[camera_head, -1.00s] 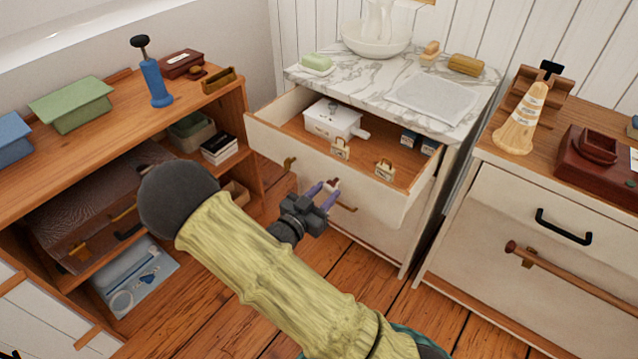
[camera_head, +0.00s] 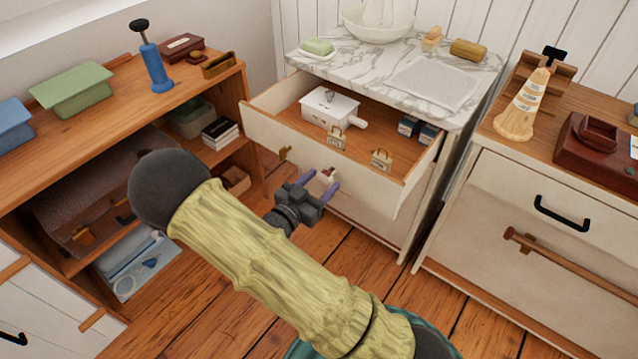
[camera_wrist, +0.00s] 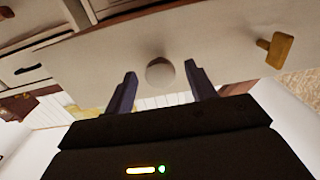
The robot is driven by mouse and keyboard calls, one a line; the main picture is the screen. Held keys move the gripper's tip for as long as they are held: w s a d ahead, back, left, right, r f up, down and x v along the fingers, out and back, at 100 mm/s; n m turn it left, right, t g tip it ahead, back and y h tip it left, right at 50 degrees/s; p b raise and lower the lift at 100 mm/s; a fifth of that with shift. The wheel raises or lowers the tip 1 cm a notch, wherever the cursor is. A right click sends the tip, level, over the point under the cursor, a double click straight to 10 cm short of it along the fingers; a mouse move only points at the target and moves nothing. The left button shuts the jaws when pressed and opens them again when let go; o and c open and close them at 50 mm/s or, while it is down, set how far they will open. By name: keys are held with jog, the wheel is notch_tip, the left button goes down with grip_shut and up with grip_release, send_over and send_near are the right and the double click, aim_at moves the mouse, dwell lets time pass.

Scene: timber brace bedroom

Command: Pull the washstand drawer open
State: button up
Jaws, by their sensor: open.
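The washstand (camera_head: 443,88) has a grey-veined marble top. Its drawer (camera_head: 262,128) stands well out from the body, with its inside showing. A round pale knob (camera_wrist: 160,73) is on the drawer front. My gripper (camera_head: 319,183) is in front of the drawer front, fingers spread. In the wrist view the knob shows between the two fingers, with a gap on each side. A brass fitting (camera_head: 285,154) sits on the drawer front to the left; one also shows in the wrist view (camera_wrist: 275,50).
The drawer holds a white box (camera_head: 330,107) and small items. A wooden shelf unit (camera_head: 105,92) stands left, close to my arm. A cream cabinet (camera_head: 510,190) with a black handle (camera_head: 563,218) stands right. Plank floor (camera_head: 345,268) shows below.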

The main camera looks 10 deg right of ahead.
jog(key=p+v, duration=0.2)
jog(key=v, duration=1.5)
jog(key=shift+s+a, duration=0.2)
jog(key=w+d+r+n+g+y, duration=0.2)
jog(key=w+d+n+g+y, duration=0.15)
jog(key=w+y, duration=0.8)
jog(key=s+d+r+n+g+y, duration=0.1)
jog(key=s+d+r+n+g, duration=0.2)
jog(key=s+d, duration=0.4)
jog(key=s+d+r+n+g+y, duration=0.1)
jog(key=s+d+r+n+g, duration=0.2)
jog(key=s+d, duration=0.4)
notch_tip(320, 180, up, 28)
jog(key=s+a+p, duration=0.1)
jog(key=p, duration=2.7)
jog(key=shift+s, duration=0.25)
